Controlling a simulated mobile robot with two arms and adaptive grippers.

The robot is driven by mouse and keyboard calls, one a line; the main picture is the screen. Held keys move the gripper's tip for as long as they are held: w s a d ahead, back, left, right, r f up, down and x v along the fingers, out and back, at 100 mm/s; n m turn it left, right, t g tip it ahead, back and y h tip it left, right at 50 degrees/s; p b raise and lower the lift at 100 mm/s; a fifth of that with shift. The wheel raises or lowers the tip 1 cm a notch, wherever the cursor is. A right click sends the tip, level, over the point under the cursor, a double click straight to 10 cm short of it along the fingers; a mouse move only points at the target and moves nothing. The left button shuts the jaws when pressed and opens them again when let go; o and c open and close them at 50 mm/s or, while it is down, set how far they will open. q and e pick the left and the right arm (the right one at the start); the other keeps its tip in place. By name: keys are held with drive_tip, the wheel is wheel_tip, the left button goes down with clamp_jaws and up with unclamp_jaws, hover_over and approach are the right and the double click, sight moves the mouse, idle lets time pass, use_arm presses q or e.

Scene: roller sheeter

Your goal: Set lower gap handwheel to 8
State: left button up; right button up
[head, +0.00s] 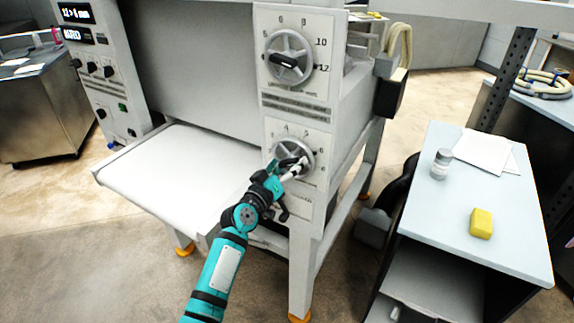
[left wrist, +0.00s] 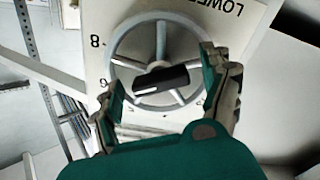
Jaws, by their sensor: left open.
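The lower gap handwheel (head: 291,142) is a grey spoked wheel on the lower white dial plate of the sheeter, partly hidden by my left gripper (head: 289,168). In the left wrist view the handwheel (left wrist: 161,42) shows upside down, with a black grip bar (left wrist: 160,80) across its hub. A white line on the bar points to the left side, near the 6 (left wrist: 104,84); the exact reading is unclear. The 8 (left wrist: 95,41) is above the 6. My left gripper (left wrist: 161,82) is open, its fingers at opposite sides of the wheel; contact is unclear. My right gripper is not in view.
The upper handwheel (head: 288,57) with a black grip is above. A white feed table (head: 170,175) juts out left. At right, a side table (head: 430,205) holds a yellow block (head: 481,223), a small jar (head: 440,164) and paper (head: 482,152). Open floor lies in front.

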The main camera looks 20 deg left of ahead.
use_arm(q)
drive_tip(key=c, duration=1.2)
drive_tip(key=shift+m+b, duration=0.35)
drive_tip(key=shift+m, duration=1.45)
drive_tip(key=shift+m+b, duration=0.4)
drive_tip(key=shift+m, duration=1.8)
drive_tip(key=shift+a, duration=0.1)
drive_tip(key=o, duration=1.2)
